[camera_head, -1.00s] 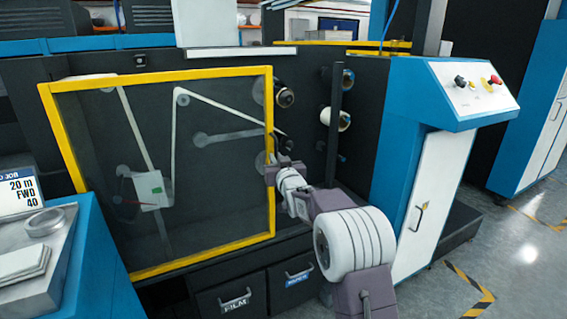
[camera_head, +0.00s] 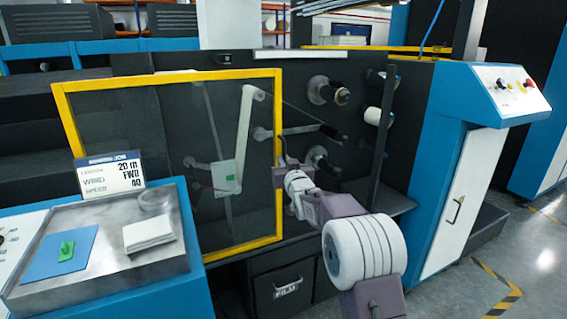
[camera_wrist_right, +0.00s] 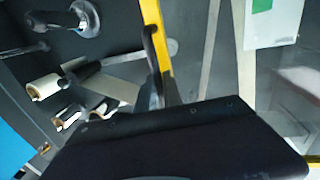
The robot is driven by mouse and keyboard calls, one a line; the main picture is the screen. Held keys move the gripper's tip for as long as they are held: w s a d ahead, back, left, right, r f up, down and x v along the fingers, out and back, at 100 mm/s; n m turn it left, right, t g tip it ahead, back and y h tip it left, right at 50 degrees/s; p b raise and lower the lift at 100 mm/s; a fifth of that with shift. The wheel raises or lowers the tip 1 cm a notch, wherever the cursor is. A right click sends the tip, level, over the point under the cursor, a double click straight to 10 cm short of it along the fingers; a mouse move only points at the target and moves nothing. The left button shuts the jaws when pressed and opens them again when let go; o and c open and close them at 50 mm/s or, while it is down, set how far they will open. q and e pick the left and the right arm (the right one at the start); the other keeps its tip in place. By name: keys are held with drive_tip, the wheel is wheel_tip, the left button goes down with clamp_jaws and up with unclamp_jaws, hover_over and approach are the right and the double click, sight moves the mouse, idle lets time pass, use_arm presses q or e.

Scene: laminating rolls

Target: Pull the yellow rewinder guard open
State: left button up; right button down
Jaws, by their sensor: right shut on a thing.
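The yellow rewinder guard (camera_head: 167,75) is a clear panel in a yellow frame on the front of the dark machine. Its right edge stands away from the machine face, so the guard looks partly open, and rollers show uncovered to its right. My right gripper (camera_head: 287,169) is at the middle of that right edge. In the right wrist view the yellow edge (camera_wrist_right: 153,18) runs down to a dark handle (camera_wrist_right: 151,48), and my gripper's fingers (camera_wrist_right: 158,92) are shut on the handle. My left gripper is not in view.
A metal-topped stand (camera_head: 105,272) with a blue sheet, a white stack and a job display (camera_head: 112,172) stands at the front left, close to the guard. Rollers (camera_head: 328,91) project from the machine face. A blue control console (camera_head: 500,90) is at right. Floor shows beyond it.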

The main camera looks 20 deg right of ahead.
drive_tip(key=shift+r, duration=0.25)
drive_tip(key=c, duration=1.8)
unclamp_jaws()
drive_tip(key=shift+c, duration=0.2)
drive_tip(key=o, duration=0.3)
drive_tip(key=shift+f, duration=0.1)
drive_tip(key=shift+s, duration=0.1)
drive_tip(key=s, duration=0.5)
drive_tip(key=s+a, duration=0.1)
drive_tip(key=s, duration=0.2)
drive_tip(key=shift+s+a, duration=0.1)
drive_tip(key=shift+s, duration=0.25)
